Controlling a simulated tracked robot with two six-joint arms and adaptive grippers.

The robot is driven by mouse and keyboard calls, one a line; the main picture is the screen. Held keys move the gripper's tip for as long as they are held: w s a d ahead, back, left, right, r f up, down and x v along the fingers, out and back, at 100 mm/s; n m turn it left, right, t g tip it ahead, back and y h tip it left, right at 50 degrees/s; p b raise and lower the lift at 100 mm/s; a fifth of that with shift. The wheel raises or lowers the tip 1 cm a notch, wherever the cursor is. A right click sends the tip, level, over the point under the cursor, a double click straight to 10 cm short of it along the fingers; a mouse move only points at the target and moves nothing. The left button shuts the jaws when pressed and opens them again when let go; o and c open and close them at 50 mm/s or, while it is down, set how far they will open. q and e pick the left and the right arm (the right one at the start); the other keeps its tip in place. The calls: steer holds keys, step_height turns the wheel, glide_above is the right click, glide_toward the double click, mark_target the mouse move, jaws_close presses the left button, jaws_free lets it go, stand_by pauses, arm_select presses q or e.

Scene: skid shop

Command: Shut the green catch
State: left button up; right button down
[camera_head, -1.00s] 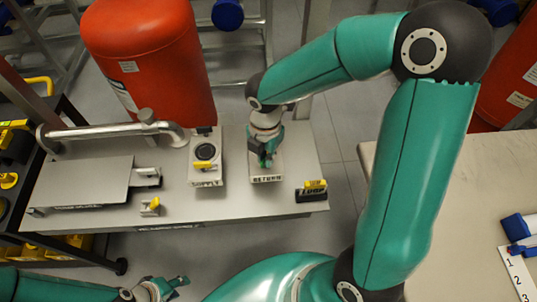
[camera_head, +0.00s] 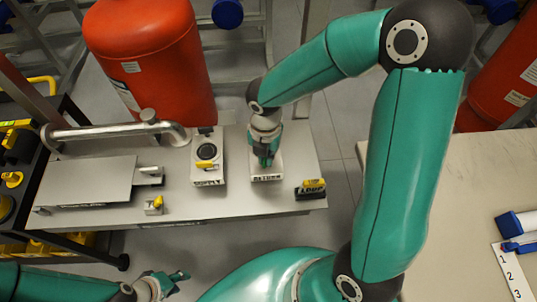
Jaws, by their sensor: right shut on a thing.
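My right gripper (camera_head: 265,157) points down over the white block labelled RETURN (camera_head: 267,178). It is shut on a small part on top of that block, and its fingers hide most of that part. I cannot make out a separate green catch, as the gripper covers the top of the RETURN block. My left gripper (camera_head: 179,283) is low in the picture, in front of the bench and away from its fittings. It looks open and empty.
The grey bench (camera_head: 235,203) carries the SUPPLY block (camera_head: 205,178) with a dial and yellow lever, a yellow-topped LOOP block (camera_head: 310,188), a small yellow-tipped catch (camera_head: 154,204), a flat plate (camera_head: 90,182) and a pipe (camera_head: 100,131). A red tank (camera_head: 150,60) stands behind.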

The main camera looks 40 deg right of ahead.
steer(key=shift+w+r, duration=0.1)
steer(key=shift+r+n+p, duration=0.1)
steer(key=shift+n+p, duration=0.5)
steer(key=shift+p, duration=0.05)
steer(key=shift+n+p, duration=0.7)
steer(key=shift+n, duration=0.4)
steer(key=c, duration=1.3)
jaws_free()
steer(key=shift+f+n, duration=0.2)
steer(key=shift+n, duration=0.1)
steer(key=shift+o, duration=0.2)
steer(key=shift+r, duration=3.5)
